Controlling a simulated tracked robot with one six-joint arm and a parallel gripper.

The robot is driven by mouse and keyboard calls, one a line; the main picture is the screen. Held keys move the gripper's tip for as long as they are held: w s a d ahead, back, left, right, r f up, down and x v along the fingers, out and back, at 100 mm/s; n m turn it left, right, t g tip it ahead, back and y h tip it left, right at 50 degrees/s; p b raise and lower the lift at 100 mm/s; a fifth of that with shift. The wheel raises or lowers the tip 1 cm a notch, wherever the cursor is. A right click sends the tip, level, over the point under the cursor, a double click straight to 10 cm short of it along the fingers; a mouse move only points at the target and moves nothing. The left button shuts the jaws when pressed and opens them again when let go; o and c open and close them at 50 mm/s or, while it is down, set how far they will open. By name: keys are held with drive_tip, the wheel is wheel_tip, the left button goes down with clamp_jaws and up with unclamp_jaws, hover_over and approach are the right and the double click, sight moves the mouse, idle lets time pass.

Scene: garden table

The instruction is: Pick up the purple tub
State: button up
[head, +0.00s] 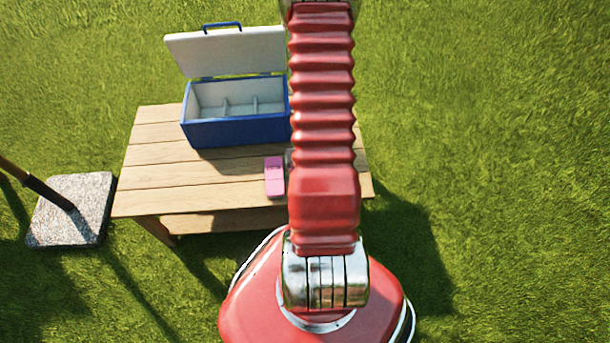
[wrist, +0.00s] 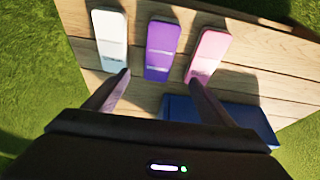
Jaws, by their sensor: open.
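The purple tub (wrist: 162,52) lies on the wooden table in the wrist view, between a white tub on its left and a pink tub on its right. In the head view it is hidden behind my arm. My gripper (wrist: 157,83) is open and empty. Its two fingertips show spread to either side of the purple tub's near end in the picture. The gap in height between fingers and tub is hard to tell. The gripper is not visible in the head view.
A white tub (wrist: 110,38) and a pink tub (wrist: 208,52) flank the purple one; the pink tub also shows in the head view (head: 275,177). An open blue cool box (head: 236,131) stands on the table (head: 150,190). A parasol base (head: 85,195) stands left on the grass.

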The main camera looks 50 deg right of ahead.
drive_tip(key=shift+s+d+f, duration=0.1)
drive_tip(key=shift+s+f, duration=0.4)
drive_tip(key=shift+f, duration=0.15)
drive_tip(key=shift+x, duration=4.25)
drive_tip(key=shift+f, duration=0.15)
drive_tip(key=shift+w+x, duration=0.15)
drive_tip(key=shift+x, duration=1.1)
drive_tip(key=shift+w+x, duration=0.2)
drive_tip(key=shift+x, duration=1.05)
drive_tip(key=shift+c, duration=0.4)
